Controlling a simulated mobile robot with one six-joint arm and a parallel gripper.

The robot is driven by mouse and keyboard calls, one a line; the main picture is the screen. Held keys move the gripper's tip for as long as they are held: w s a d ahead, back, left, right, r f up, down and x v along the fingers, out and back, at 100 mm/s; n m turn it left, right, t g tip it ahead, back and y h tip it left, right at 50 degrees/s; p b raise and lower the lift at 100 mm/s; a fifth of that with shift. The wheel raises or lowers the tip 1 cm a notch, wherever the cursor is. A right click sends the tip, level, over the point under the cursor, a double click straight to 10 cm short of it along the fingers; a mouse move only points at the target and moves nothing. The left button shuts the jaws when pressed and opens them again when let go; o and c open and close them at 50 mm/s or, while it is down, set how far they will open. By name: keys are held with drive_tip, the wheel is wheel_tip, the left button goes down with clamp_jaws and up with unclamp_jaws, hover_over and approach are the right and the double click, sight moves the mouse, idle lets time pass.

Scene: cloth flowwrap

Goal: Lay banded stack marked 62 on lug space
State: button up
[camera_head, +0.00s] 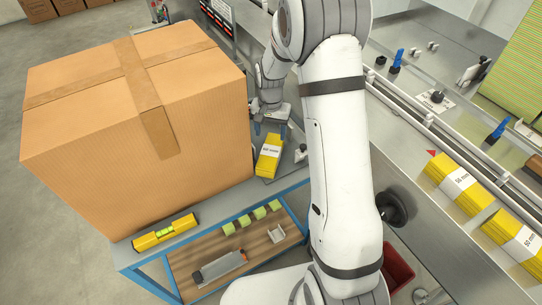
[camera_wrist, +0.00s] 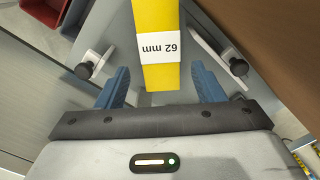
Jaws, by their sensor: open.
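The yellow banded stack marked 62 mm (camera_wrist: 158,18) lies on a grey metal plate in the wrist view, its white band facing up. It also shows in the head view (camera_head: 266,166). My gripper (camera_wrist: 162,82) is open, its blue fingers on either side of the stack's near end with gaps on both sides. In the head view my gripper (camera_head: 271,128) is at the far end of the stack, partly hidden by my arm. A conveyor channel with blue lugs (camera_head: 397,62) runs along the right; another blue lug (camera_head: 496,131) stands nearer. The floor between lugs is partly hidden.
A large cardboard box (camera_head: 90,130) stands close left of the stack. White guides with black knobs (camera_wrist: 88,66) flank it. More yellow stacks (camera_head: 452,190) lie at the right. A blue-framed bench (camera_head: 205,240) holds a yellow level (camera_head: 165,232) and several green blocks.

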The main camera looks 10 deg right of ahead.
sight(271, 150)
wheel_tip(271, 150, down, 8)
drive_tip(key=shift+w+f+p, duration=0.1)
drive_tip(key=shift+f+p, duration=0.15)
drive_tip(key=shift+p, duration=0.65)
drive_tip(key=shift+c, duration=0.3)
drive_tip(key=c, duration=0.6)
drive_tip(key=shift+r, duration=0.1)
drive_tip(key=shift+c, duration=0.2)
